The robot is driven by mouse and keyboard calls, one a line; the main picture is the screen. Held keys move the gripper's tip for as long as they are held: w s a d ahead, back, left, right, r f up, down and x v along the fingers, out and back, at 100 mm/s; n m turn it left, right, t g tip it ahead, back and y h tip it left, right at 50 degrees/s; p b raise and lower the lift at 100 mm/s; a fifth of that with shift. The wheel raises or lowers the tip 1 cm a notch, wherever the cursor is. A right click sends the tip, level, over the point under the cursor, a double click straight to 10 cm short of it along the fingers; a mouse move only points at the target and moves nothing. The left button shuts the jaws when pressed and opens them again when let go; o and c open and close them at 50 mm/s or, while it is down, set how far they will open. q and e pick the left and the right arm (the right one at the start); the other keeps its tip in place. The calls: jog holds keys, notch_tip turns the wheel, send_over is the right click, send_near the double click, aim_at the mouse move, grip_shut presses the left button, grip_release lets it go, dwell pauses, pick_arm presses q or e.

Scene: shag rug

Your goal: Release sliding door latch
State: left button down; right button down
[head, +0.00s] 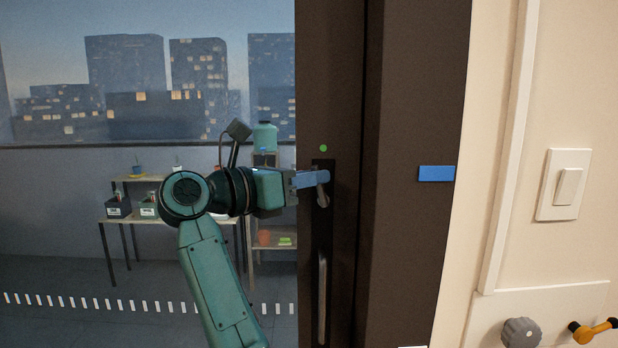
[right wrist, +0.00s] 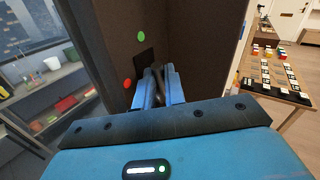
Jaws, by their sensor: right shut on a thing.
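The sliding door's dark frame (head: 333,75) stands at the middle of the head view, with glass to its left. A grey latch lever (head: 322,198) on a dark plate sits on it at mid height. My right gripper (head: 316,180) is shut on the lever, whose end shows just below the blue fingers. In the right wrist view the fingers (right wrist: 161,86) close around the lever (right wrist: 156,82), in front of the dark plate. A green dot (head: 323,148) is above the latch; a red dot (right wrist: 127,84) shows at left in the wrist view. My left gripper is not in view.
A long vertical pull handle (head: 322,300) is below the latch. A blue strip (head: 436,173) is on the frame at right. A light switch (head: 566,186) is on the cream wall. Shelves with pots stand behind the glass. A wooden table (right wrist: 272,88) is at right.

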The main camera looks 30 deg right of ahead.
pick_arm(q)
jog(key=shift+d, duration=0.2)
pick_arm(e)
jog(key=shift+s+d+r+m+y, duration=0.2)
jog(key=shift+d+m+y, duration=0.15)
jog(key=shift+y, duration=0.35)
jog(key=shift+s+d+r+m+y, duration=0.1)
jog(key=shift+s+d+m+y, duration=0.1)
jog(key=shift+m+y, duration=0.4)
jog(key=c, duration=1.7)
grip_release()
jog(key=shift+c, duration=0.2)
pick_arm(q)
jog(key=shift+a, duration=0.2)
pick_arm(e)
jog(key=shift+a, duration=0.1)
